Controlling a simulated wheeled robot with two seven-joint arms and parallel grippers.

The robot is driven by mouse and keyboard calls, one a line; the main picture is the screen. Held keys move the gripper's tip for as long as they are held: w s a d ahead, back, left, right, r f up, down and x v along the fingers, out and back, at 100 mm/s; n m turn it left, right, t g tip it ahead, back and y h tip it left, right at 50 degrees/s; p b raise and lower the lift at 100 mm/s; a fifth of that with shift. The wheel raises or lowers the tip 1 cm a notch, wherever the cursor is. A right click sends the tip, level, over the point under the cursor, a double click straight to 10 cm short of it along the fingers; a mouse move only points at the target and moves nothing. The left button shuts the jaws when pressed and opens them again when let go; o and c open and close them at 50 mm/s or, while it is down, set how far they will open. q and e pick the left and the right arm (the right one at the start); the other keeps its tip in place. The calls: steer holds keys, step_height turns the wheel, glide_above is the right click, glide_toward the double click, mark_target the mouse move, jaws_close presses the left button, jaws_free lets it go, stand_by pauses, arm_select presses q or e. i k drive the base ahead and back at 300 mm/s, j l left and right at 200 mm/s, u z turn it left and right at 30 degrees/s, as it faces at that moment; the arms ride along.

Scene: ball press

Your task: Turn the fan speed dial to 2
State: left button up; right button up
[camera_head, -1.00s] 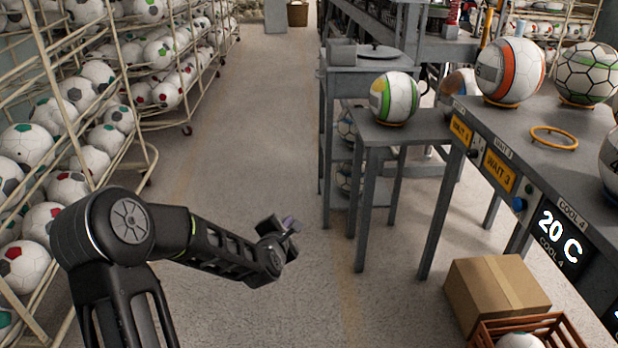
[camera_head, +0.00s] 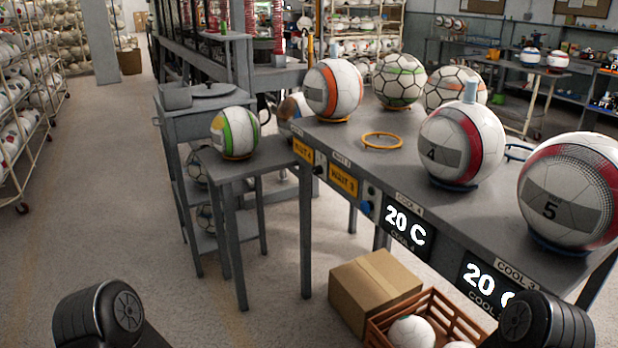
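I cannot make out a marked fan speed dial in the head view. On the front of the grey bench (camera_head: 345,145) there is a small blue round part (camera_head: 367,209) beside the "WAIT 3" label (camera_head: 344,182). A small dark knob-like part (camera_head: 319,170) sits left of that label. Both are too small to read. My left and right arms show only as dark joints at the bottom corners. Both grippers are out of view.
Several balls stand on the bench, beside an empty orange ring (camera_head: 382,141). Two displays read 20 C. A cardboard box (camera_head: 375,290) and a wooden crate (camera_head: 455,318) with balls are on the floor below. Open floor lies at the left.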

mark_target(318, 169)
steer(key=i+j+z, duration=0.1)
steer(key=z, duration=0.25)
steer(key=j+z, duration=0.15)
steer(key=z, duration=0.25)
steer(key=i+j+z, duration=0.1)
steer(key=j, duration=0.3)
steer(key=i+j+z, duration=0.1)
steer(key=j, duration=0.3)
steer(key=i+j+z, duration=0.1)
steer(key=j, duration=0.3)
steer(key=i+j, duration=0.2)
steer(key=j, duration=0.2)
steer(key=i+j+z, duration=0.15)
steer(key=j, duration=0.25)
